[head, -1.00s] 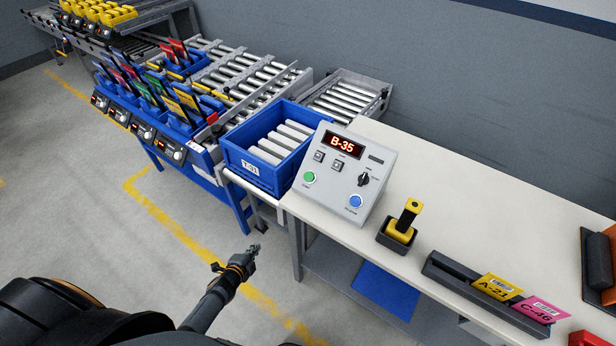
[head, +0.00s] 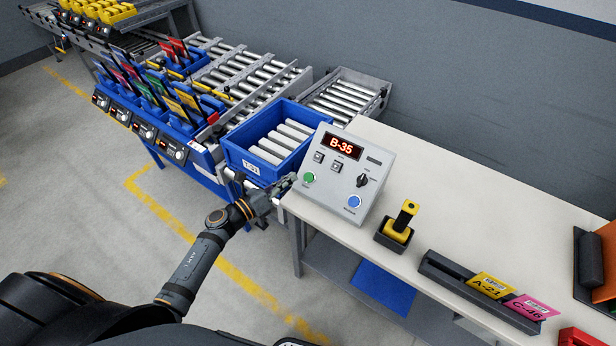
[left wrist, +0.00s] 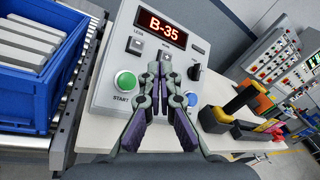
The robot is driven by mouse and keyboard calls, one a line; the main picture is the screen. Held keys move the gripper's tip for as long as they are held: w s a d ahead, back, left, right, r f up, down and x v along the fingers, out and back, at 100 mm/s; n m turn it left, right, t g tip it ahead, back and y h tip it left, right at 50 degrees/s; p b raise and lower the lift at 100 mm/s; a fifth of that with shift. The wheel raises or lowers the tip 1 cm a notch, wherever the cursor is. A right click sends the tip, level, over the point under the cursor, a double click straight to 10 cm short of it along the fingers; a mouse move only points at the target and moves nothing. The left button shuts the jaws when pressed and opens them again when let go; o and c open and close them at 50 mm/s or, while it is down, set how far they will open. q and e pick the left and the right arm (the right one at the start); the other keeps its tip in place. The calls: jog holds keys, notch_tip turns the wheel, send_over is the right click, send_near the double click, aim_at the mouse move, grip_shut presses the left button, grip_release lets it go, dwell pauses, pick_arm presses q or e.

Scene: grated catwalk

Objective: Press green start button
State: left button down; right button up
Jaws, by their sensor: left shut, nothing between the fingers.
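The green start button (head: 309,177) sits at the lower left of the sloped grey control box (head: 345,185), whose red display reads B-35. A blue button (head: 354,201) is at its lower right. My left gripper (head: 288,181) is shut and empty, just left of the green button and apart from it as far as I can tell. In the left wrist view the green button (left wrist: 125,82) is labelled START, and my left gripper's closed fingertips (left wrist: 165,58) appear in front of the panel, right of the button. My right gripper is not in view.
A blue crate (head: 231,160) marked T-31 stands left of the box on rollers. A yellow-handled tool in a black holder (head: 396,235) and a card rack (head: 455,285) are on the white bench (head: 420,210). The bench's front edge lies close to my left arm.

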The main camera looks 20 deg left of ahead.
aim_at(310, 175)
pick_arm(q)
jog(key=shift+f, duration=0.1)
jog(key=w+d+f+b, duration=0.2)
jog(key=w+f+b, duration=0.4)
dwell(0.5)
jog(key=shift+f, duration=0.1)
dwell(1.2)
jog(key=shift+w+d+f+b, duration=0.15)
jog(key=shift+w+f+b, duration=0.1)
jog(key=shift+b, duration=0.2)
jog(key=shift+w+d+f+b, duration=0.15)
jog(key=shift+w+f+b, duration=0.35)
jog(key=shift+f+b, duration=0.2)
dwell(0.8)
jog(key=shift+s+r, duration=0.1)
jog(key=shift+r, duration=0.1)
jog(key=shift+s+a+r+p, duration=0.25)
jog(key=shift+s+r+p, duration=0.5)
jog(key=shift+p, duration=0.1)
